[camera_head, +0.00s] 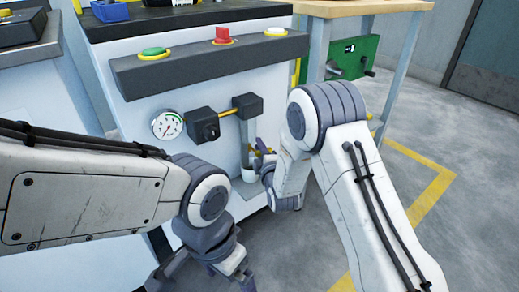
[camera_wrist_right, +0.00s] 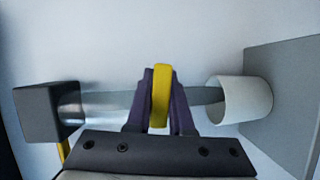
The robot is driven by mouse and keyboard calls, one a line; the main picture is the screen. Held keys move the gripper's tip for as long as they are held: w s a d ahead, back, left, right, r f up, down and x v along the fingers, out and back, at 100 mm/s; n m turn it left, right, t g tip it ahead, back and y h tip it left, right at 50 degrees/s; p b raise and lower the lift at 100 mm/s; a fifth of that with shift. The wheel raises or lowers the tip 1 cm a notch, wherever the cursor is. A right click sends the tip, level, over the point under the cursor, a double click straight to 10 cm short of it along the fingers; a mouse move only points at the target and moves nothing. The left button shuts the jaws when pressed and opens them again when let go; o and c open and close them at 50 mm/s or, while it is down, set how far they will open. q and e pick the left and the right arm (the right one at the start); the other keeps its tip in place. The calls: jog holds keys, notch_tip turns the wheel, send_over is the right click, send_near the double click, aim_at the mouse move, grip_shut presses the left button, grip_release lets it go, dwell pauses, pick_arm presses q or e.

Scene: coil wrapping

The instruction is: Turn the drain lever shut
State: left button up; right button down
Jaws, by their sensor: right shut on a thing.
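The yellow drain lever (camera_wrist_right: 161,92) stands between the two purple fingers of my right gripper (camera_wrist_right: 160,104) in the right wrist view. The fingers are shut on it. Behind it a metal drain pipe runs across from a dark block (camera_wrist_right: 46,110) to a white cup-like end (camera_wrist_right: 240,99). In the head view my right gripper (camera_head: 259,153) is at the pipe (camera_head: 245,145), low on the white machine front, and mostly hides the lever. My left gripper (camera_head: 207,275) hangs low at the bottom, its fingers spread apart and empty.
The machine front carries a gauge (camera_head: 167,125), a dark valve box (camera_head: 203,124) and a panel with a green button (camera_head: 153,52), a red knob (camera_head: 223,36) and a white button (camera_head: 276,32). A workbench (camera_head: 362,7) stands at the back right. Grey floor lies open at right.

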dwell(0.5)
jog(key=c, duration=0.8)
grip_release()
jog(key=p+v, duration=0.3)
jog(key=v, duration=0.7)
jog(key=shift+s+p, duration=0.25)
jog(key=shift+p, duration=0.05)
